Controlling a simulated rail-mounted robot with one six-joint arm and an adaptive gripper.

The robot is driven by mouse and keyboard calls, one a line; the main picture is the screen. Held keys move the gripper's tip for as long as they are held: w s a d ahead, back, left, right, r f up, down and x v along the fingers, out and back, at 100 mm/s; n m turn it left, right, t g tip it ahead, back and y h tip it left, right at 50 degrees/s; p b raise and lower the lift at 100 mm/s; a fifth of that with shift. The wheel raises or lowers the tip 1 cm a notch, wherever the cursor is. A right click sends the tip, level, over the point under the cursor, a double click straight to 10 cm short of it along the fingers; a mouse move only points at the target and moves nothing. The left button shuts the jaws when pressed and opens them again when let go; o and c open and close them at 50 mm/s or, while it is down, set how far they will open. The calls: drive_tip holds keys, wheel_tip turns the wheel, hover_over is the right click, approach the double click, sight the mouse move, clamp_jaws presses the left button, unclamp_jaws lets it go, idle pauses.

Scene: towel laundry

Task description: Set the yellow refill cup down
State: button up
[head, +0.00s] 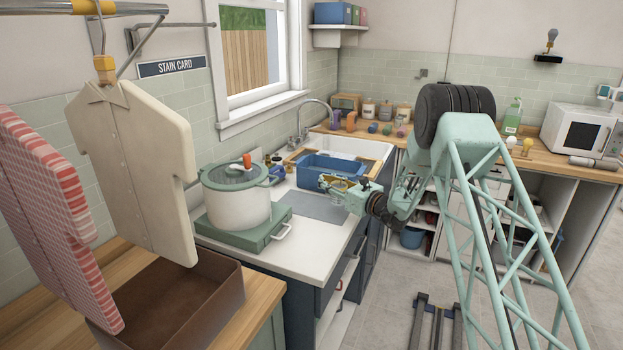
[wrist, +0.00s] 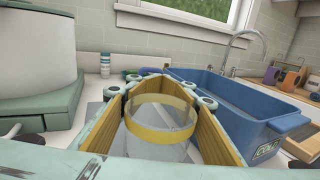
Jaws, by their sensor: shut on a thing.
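The yellow refill cup (wrist: 160,132) is clear with a yellow band around its upper part. It stands upright between the wood-faced fingers of my gripper (wrist: 158,92) in the wrist view. The gripper is shut on it. In the head view my gripper (head: 335,188) is over the counter, at the front of the blue basin. The cup is small and partly hidden there. I cannot tell whether its base touches the counter.
A blue basin (wrist: 240,105) stands close on the right, by the sink (head: 345,150). A lidded pot (head: 236,205) on a green burner (head: 240,238) stands on the left. A grey mat (head: 308,206) lies flat and bare on the white counter (head: 300,245).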

sight(339, 182)
drive_tip(key=shift+s+d+r, duration=0.1)
drive_tip(key=shift+s+d, duration=0.2)
drive_tip(key=shift+d, duration=0.65)
drive_tip(key=shift+s+d+r, duration=0.15)
drive_tip(key=shift+s+d, duration=0.2)
drive_tip(key=shift+d, duration=0.55)
drive_tip(key=shift+s+d+r, duration=0.1)
drive_tip(key=shift+s+d, duration=0.2)
drive_tip(key=shift+d, duration=0.65)
